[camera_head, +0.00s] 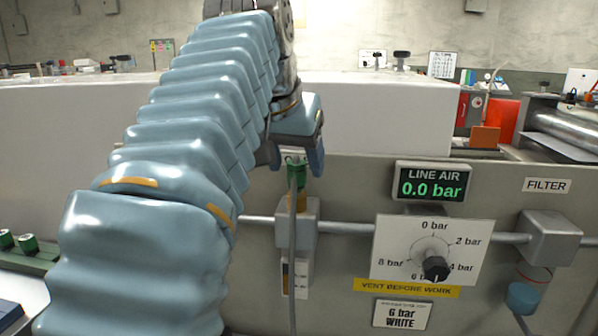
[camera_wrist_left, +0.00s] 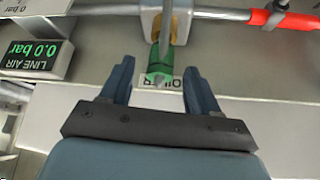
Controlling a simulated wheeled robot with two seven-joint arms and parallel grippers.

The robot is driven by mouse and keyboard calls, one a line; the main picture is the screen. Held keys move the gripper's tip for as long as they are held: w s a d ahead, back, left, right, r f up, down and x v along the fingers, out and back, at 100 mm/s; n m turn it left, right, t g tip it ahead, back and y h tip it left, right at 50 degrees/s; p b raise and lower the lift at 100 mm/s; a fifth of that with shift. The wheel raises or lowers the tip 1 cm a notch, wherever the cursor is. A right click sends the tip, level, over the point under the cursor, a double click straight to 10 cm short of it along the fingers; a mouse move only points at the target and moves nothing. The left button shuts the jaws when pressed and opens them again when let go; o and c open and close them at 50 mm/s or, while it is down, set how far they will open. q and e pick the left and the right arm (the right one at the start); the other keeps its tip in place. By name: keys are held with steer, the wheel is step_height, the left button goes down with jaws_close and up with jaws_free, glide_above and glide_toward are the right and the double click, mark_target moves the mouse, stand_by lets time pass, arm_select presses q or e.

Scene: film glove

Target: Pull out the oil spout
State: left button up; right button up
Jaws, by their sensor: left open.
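A green fitting (camera_head: 297,168) with a thin grey tube (camera_head: 292,235) running down from it stands at the small grey oiler block (camera_head: 283,232) on the air line; I take it for the oil spout. It also shows in the left wrist view as a green piece (camera_wrist_left: 160,62) in front of a partly hidden label. My left gripper (camera_head: 298,150) is open and just above it. In the left wrist view its two fingers (camera_wrist_left: 158,72) stand on either side of the green piece, with gaps showing. Contact is not visible. My right gripper is not in view.
The LINE AIR display (camera_head: 430,182) reads 0.0 bar, above a pressure dial (camera_head: 432,250). A filter block (camera_head: 551,238) sits on the pipe at the right. A white ledge (camera_head: 385,110) runs behind. Green-capped items (camera_head: 27,243) lie at the left.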

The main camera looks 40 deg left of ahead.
mark_target(296, 163)
arm_select(q)
steer(key=shift+x, duration=2.05)
jaws_close()
